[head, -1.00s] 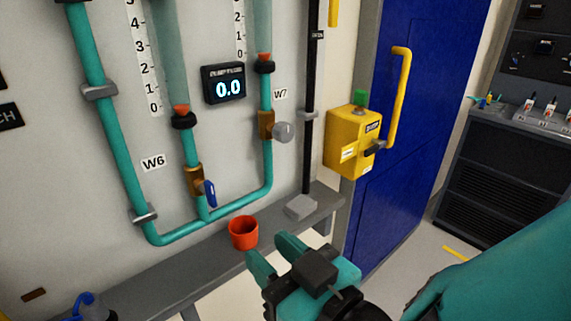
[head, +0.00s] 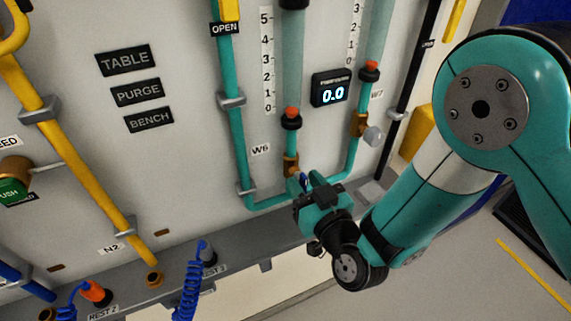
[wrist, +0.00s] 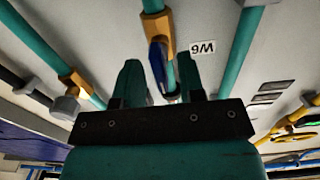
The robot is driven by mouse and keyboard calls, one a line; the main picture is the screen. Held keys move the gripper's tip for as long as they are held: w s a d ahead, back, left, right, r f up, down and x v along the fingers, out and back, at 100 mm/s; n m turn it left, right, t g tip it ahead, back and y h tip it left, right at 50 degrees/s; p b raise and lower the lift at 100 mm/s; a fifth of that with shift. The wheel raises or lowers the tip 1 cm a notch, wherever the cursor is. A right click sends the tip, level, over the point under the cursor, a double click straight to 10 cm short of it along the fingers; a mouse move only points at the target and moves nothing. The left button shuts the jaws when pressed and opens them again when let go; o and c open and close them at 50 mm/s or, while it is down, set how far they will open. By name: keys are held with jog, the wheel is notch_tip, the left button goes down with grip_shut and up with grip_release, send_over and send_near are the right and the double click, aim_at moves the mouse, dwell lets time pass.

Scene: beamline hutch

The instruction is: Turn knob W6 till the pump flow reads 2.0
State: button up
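Knob W6 is a blue lever-shaped handle (head: 304,181) on a brass valve (head: 291,165) in the teal pipe, below and right of the W6 label (head: 260,149). In the wrist view the blue handle (wrist: 157,62) stands between the two fingers of my gripper (wrist: 160,75), which are spread with a gap at the left. Whether either finger touches it is unclear.
Knob W7 (head: 373,136), round and grey, is on the pipe to the right, close to my arm. A grey ledge (head: 235,237) runs below the pipes. Yellow N2 pipe (head: 85,169) and a coiled blue hose (head: 190,280) are at the left.

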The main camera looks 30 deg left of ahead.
jog(key=shift+w+a, duration=0.25)
grip_shut()
jog(key=shift+m+b, duration=0.3)
jog(key=shift+f+m+b, duration=0.15)
jog(key=shift+m+b, duration=0.5)
jog(key=shift+m, duration=0.35)
jog(key=m+b, duration=0.1)
jog(key=m, duration=0.2)
jog(key=shift+m+b, duration=0.3)
jog(key=shift+b, duration=0.1)
jog(key=m+b, duration=0.2)
jog(key=m, duration=0.4)
jog(key=shift+w+d, duration=0.1)
jog(key=shift+d, duration=0.05)
